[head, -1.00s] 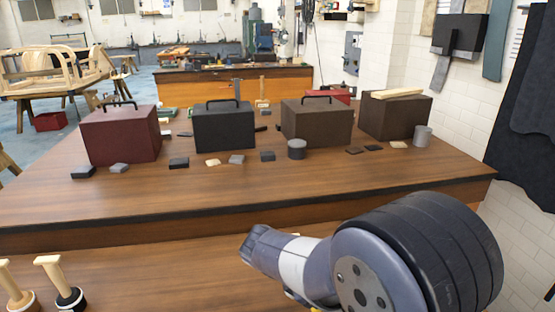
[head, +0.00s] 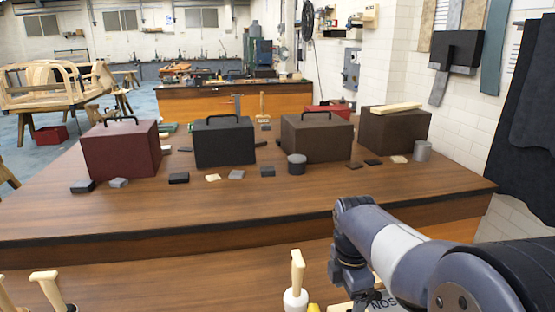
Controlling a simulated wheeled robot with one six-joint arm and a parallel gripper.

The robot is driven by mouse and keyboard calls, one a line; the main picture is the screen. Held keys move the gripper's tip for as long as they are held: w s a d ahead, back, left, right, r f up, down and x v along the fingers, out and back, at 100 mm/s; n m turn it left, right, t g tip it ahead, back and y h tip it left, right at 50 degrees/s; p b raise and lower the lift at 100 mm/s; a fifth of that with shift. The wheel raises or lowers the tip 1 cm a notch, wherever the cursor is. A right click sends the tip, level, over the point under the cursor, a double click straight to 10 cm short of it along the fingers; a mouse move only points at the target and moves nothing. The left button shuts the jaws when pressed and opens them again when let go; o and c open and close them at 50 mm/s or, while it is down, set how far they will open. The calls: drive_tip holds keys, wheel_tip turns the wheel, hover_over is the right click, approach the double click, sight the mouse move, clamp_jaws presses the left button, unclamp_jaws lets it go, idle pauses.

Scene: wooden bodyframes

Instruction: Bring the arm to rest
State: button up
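My arm reaches in from the lower right of the head view, low in front of the dark-edged wooden workbench (head: 230,212). Its wrist bends downward near the bottom middle-right. Part of my gripper (head: 368,302) shows at the bottom edge, below the wrist. Its fingertips are not visible, so I cannot tell whether it is open or shut or holds anything. A pale-handled tool with a white base (head: 296,285) stands just left of it, apart from the wrist.
On the bench stand a maroon case (head: 122,150), a black case (head: 224,142), a brown case (head: 317,139) and a dark brown box (head: 394,130). Small blocks lie in front of them. More pale-handled tools (head: 46,290) stand at the lower left. The bench front is clear.

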drive_tip(key=shift+w+d+y, duration=0.1)
drive_tip(key=shift+d+y, duration=0.2)
wheel_tip(320, 180, up, 11)
drive_tip(key=p, duration=0.1)
drive_tip(key=shift+a, duration=0.1)
